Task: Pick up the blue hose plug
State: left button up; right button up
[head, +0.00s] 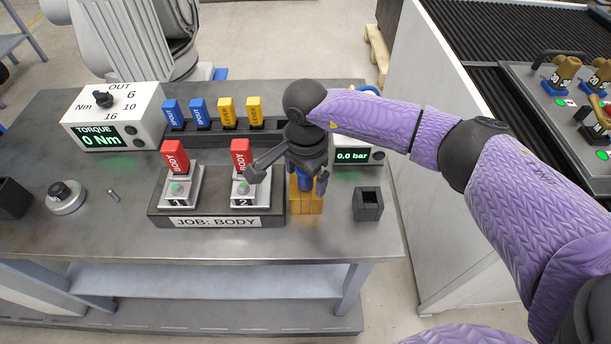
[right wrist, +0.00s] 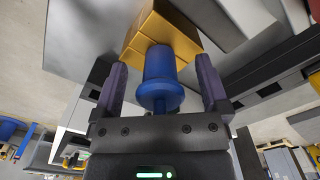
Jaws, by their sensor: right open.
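The blue hose plug (right wrist: 160,78) stands in a yellow block (right wrist: 165,30) and fills the middle of the right wrist view. In the head view the plug (head: 305,184) shows only in part, under my right gripper (head: 308,183), above the yellow block (head: 306,203). My right gripper (right wrist: 160,88) is open, with one dark finger on each side of the plug. A gap shows between the plug and both fingers in the wrist view. My left gripper is not in view.
The JOB: BODY fixture (head: 217,220) with two red parts stands just left of the yellow block. A rack of blue and yellow parts (head: 212,135) is behind. A 0.0 bar gauge box (head: 353,156) and a dark open holder (head: 368,204) are to the right.

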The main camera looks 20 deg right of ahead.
jog(key=shift+c, duration=0.3)
grip_shut()
jog(key=shift+r, duration=0.1)
